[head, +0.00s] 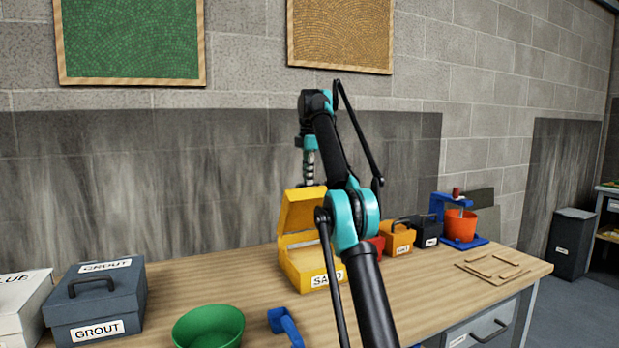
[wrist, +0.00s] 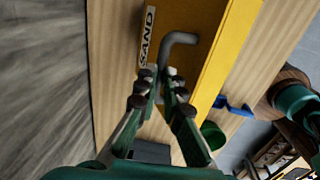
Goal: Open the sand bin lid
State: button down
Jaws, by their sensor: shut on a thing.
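The yellow sand bin (head: 302,262) stands on the workbench in the head view, with a SAND label on its front. Its lid (head: 300,212) is raised and stands steeply tilted up at the back of the bin. My gripper (head: 308,181) is at the top edge of the raised lid, partly hidden by the lid and my arm. In the wrist view my gripper (wrist: 160,75) is shut on the grey lid handle (wrist: 181,38), on the yellow lid (wrist: 222,55) beside a SAND label. My arm covers the bin's right side in the head view.
The workbench (head: 240,290) also holds a grey grout box (head: 97,300), a green bowl (head: 208,328), and a blue tool (head: 285,327) in front of the bin. An orange box (head: 398,240) and a black box (head: 428,233) stand right of it. A wall is behind.

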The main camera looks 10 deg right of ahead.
jog(key=shift+w+a+f, duration=0.5)
jog(key=shift+w+f, duration=0.05)
jog(key=shift+w, duration=0.1)
jog(key=c, duration=2.1)
grip_release()
jog(key=shift+o, duration=1.2)
jog(key=shift+w+a+f, duration=0.15)
jog(key=shift+w+f, duration=0.35)
jog(key=shift+o, duration=1.2)
jog(key=shift+r, duration=0.15)
jog(key=shift+o, duration=0.2)
jog(key=shift+s+d+r, duration=0.1)
jog(key=shift+s+d, duration=0.15)
jog(key=shift+d, duration=0.05)
jog(key=shift+s+d, duration=0.1)
